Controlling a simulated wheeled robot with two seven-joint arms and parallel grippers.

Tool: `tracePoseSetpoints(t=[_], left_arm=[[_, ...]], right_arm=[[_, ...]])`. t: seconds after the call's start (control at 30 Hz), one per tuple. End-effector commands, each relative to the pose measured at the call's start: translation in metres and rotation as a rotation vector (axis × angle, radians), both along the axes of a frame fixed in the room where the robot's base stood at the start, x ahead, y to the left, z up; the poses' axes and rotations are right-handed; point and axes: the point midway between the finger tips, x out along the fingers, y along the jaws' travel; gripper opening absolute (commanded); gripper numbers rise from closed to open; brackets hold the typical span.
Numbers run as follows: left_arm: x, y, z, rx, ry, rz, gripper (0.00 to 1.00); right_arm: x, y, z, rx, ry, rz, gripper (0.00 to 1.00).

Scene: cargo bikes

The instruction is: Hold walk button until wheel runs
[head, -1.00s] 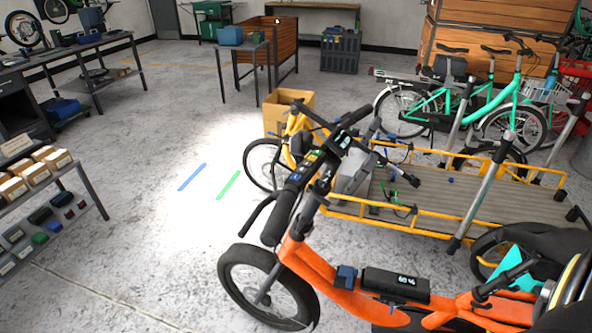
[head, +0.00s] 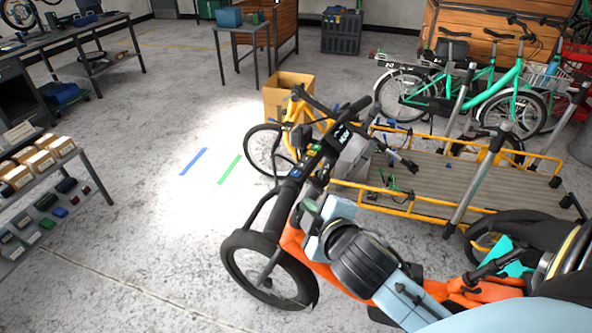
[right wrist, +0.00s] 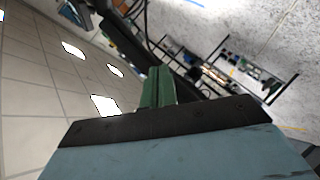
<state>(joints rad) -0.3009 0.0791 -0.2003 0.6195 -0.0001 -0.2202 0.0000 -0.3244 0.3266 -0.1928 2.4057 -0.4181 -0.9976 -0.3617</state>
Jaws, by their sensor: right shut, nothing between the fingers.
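The orange cargo bike (head: 291,240) stands in the foreground with its black front wheel (head: 232,262) on the floor. Its handlebar (head: 282,205) carries small yellow, green and blue buttons (head: 295,173); I cannot read which is the walk button. My right gripper (head: 310,206) is just below the handlebar, its arm reaching over the bike frame from the lower right. In the right wrist view its green fingers (right wrist: 158,86) are together and empty, with a dark bar-like part behind them. I cannot tell whether they touch the bike. My left gripper is out of view.
A yellow cargo bike with a flat wooden bed (head: 440,185) stands close behind. A shelf of small boxes (head: 40,160) is at the left, and a cardboard box (head: 289,93) lies beyond the handlebar. The floor with blue and green tape strips (head: 229,169) is clear.

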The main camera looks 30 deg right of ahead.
Motion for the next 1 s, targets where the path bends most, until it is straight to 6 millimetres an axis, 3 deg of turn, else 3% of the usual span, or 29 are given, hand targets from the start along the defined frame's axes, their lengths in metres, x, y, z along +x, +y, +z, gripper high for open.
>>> tracePoseSetpoints(t=[0.03, 0.2, 0.3, 0.4, 0.5, 0.63, 0.67, 0.77, 0.83, 1.0], left_arm=[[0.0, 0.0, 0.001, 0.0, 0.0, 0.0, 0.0], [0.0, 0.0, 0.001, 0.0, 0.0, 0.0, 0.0], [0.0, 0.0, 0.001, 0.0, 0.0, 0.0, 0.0], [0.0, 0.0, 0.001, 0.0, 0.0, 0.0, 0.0], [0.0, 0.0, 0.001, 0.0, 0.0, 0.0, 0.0], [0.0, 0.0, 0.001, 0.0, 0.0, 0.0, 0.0], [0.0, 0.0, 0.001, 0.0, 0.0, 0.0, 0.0], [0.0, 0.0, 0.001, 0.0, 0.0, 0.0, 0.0], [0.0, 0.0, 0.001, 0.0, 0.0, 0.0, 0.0], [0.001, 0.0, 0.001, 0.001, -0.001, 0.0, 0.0]], right_arm=[[0.013, 0.001, 0.028, -0.103, -0.097, 0.048, 0.0], [0.046, 0.022, 0.128, -0.592, -0.468, 0.229, 0.0], [0.049, 0.055, 0.189, -1.007, -0.729, 0.343, 0.0], [0.038, 0.095, 0.225, -1.466, -0.973, 0.437, 0.0], [0.026, 0.129, 0.233, -1.946, -1.178, 0.516, 0.0], [0.021, 0.148, 0.208, -2.596, -1.373, 0.622, 0.0], [0.023, 0.146, 0.199, 2.726, 1.391, -0.647, 0.0], [0.037, 0.121, 0.169, 2.358, 1.049, -0.575, 0.0], [0.051, 0.091, 0.154, 2.118, 0.842, -0.558, 0.0], [0.074, 0.014, 0.145, 1.695, 0.51, -0.585, 0.0]])
